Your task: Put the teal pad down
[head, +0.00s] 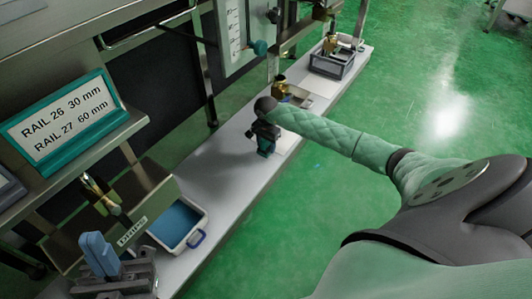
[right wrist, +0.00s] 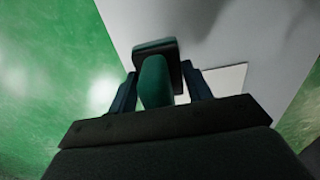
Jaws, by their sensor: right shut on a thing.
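My right gripper (head: 265,139) is over the long light bench, pointing down. In the right wrist view its two fingers (right wrist: 158,92) are shut on the teal pad (right wrist: 155,80), a rounded teal grip with a dark, flat, green-edged plate at its far end. In the head view a small part of the teal pad (head: 266,149) shows below the fingers. I cannot tell whether its plate touches the bench. A white square (right wrist: 226,79) lies on the bench beside the pad, also visible in the head view (head: 290,141). My left gripper is not in view.
A blue-lined tray (head: 180,222) and a grey fixture with blue blocks (head: 105,265) stand at the near left. A brass fitting (head: 281,86) and a grey bin (head: 333,62) stand farther along the bench (head: 215,165). A rail sign (head: 70,115) is at left.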

